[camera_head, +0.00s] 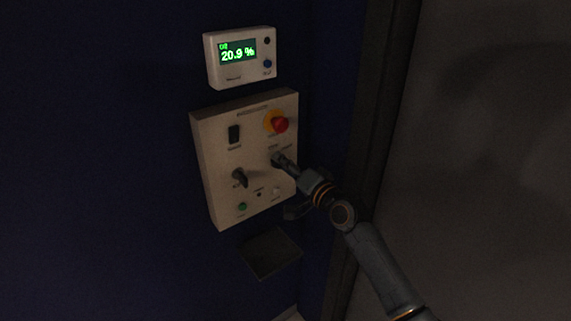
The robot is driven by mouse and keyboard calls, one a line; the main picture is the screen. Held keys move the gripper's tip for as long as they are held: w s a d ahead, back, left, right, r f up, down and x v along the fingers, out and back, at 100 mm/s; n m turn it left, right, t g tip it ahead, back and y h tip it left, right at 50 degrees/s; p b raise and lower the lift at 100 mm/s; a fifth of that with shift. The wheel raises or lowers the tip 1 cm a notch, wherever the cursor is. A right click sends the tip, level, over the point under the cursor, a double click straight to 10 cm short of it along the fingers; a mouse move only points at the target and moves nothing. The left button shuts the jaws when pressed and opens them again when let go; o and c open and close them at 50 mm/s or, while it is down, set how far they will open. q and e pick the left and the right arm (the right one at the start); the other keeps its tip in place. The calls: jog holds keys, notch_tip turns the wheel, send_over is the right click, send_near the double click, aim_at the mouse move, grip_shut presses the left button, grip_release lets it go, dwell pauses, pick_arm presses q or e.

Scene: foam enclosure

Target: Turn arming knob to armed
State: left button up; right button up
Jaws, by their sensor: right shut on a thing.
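A beige control panel (212,158) is mounted on the dark blue wall. My right gripper (279,160) reaches in from the lower right and is shut on a small knob at the panel's right middle, below the red button. The gripper hides most of that knob, so its pointing direction cannot be told. A second dark knob (240,178) stands at the panel's lower left, tilted, with nothing touching it. The panel's labels are too small to read. My left gripper is not in view.
A red mushroom button (280,125) on a yellow ring sits just above the gripper. A black rocker switch (234,134) and a green button (242,206) are on the panel. A display unit (240,58) reading 20.9 % hangs above. A dark tray (270,254) is below.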

dwell(0.3)
jog(key=o, duration=1.1)
jog(key=v, duration=1.2)
